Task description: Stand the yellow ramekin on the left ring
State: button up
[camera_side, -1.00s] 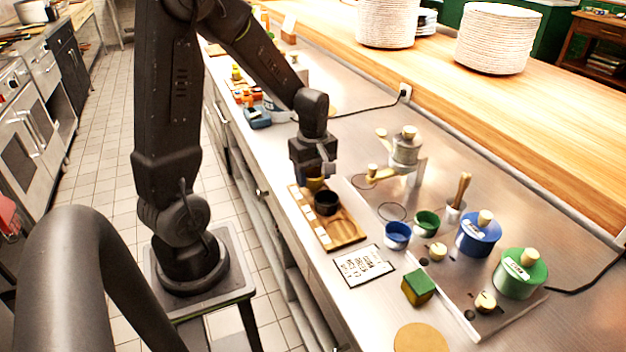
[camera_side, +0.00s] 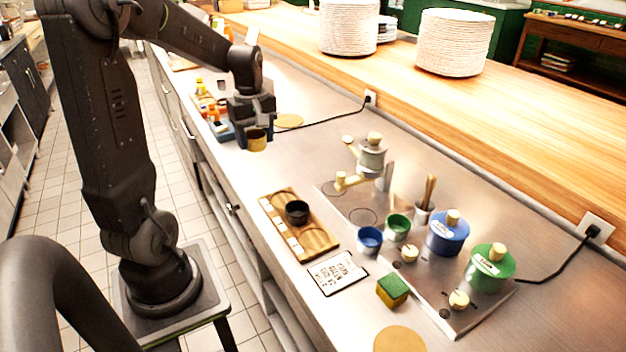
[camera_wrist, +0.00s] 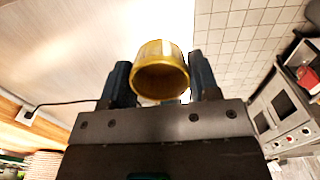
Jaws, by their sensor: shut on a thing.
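The yellow ramekin (camera_side: 257,141) is between the fingers of my gripper (camera_side: 254,134), near the far left part of the steel counter. It also shows in the wrist view (camera_wrist: 160,72), held between the two dark fingers of my gripper (camera_wrist: 163,85). In the side view it looks raised above the counter, though its clearance is hard to judge.
A wooden tray (camera_side: 318,243) holds a black ramekin (camera_side: 297,211). Blue (camera_side: 369,240) and green (camera_side: 398,227) bowls, a grinder (camera_side: 371,158) and lidded blue (camera_side: 449,234) and green (camera_side: 490,268) canisters stand nearby. Bottles (camera_side: 203,104) stand left of my gripper. A cord (camera_side: 340,117) crosses the counter.

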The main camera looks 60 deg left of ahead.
jog(key=w+d+f, duration=0.2)
jog(key=w+d, duration=0.1)
jog(key=w, duration=0.2)
jog(key=w+d+f, duration=0.2)
jog(key=w+d, duration=0.1)
jog(key=w, duration=0.2)
jog(key=w+d+f, duration=0.3)
jog(key=w, duration=0.2)
jog(key=shift+w+d+f, duration=0.1)
jog(key=shift+d, duration=0.15)
jog(key=shift+w+d+f, duration=0.15)
jog(key=shift+f, duration=1.95)
jog(key=shift+f, duration=0.2)
jog(key=o, duration=0.9)
jog(key=shift+o, duration=0.2)
